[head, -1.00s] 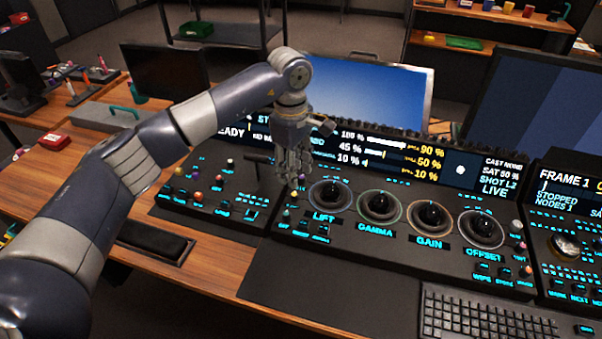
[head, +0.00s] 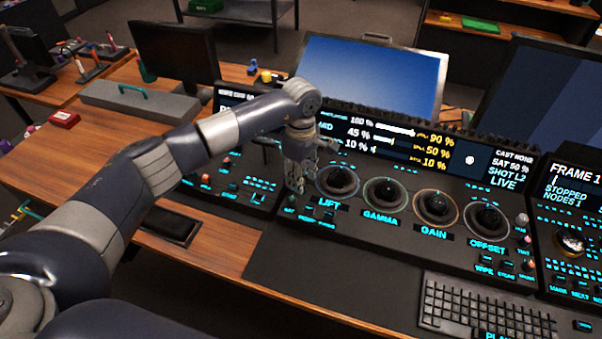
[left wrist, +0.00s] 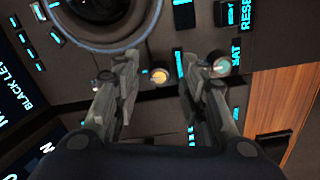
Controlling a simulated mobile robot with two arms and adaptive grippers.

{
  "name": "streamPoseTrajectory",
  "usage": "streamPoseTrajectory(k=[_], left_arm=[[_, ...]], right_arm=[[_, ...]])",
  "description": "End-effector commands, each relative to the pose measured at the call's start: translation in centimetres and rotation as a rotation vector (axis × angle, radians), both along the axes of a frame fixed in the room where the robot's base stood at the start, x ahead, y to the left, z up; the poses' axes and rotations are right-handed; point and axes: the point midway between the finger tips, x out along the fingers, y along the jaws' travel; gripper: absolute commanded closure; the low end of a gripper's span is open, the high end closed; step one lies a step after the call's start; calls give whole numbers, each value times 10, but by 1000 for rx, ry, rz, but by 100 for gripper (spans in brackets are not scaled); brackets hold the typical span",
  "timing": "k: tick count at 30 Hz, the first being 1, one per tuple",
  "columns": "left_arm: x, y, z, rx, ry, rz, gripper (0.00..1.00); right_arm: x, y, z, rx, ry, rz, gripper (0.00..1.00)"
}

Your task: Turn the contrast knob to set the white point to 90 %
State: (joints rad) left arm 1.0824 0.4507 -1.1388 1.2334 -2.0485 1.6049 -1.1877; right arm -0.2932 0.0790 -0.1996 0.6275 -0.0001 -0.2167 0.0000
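The trackball panel's display (head: 385,140) reads 100 % with a yellow 90 % beside it in its top row. Below are 45 % beside 50 %, and 10 % beside 10 %. My left gripper (head: 296,186) points down at the panel, left of the LIFT trackball (head: 338,180), and hides the controls under it in the head view. In the left wrist view its two fingers are apart, with a yellow-topped knob (left wrist: 159,77) showing between the tips. A pale greenish knob (left wrist: 220,65) is by the right-hand finger. I cannot read which knob is contrast.
The GAMMA (head: 385,194), GAIN (head: 436,207) and OFFSET (head: 486,219) trackballs lie to the right. A keyboard (head: 485,310) is in front, and a blue monitor (head: 370,80) stands behind. A dark tray (head: 168,226) lies on the wooden desk at left.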

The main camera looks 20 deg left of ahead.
Motion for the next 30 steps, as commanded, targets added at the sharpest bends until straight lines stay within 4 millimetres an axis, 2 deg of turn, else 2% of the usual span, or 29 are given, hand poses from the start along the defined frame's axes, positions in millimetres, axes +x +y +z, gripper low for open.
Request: streamPoseTrajectory(k=[8, 12, 13, 23, 30], left_arm=[[0, 0, -1, 0, 0, -1, 64], [0, 0, -1, 0, 0, -1, 96], [0, 0, -1, 0, 0, -1, 100], [0, 0, -1, 0, -1, 18, 100], [0, 0, -2, 1, -1, 124, 100]], right_arm=[[-3, -2, 0, -2, 6, 1, 100], [-11, -2, -1, -4, 19, 1, 100], [-13, -3, -1, -5, 21, 1, 100], [-15, -3, -3, -4, 25, 1, 100], [-12, -3, -8, -4, 20, 1, 100]])
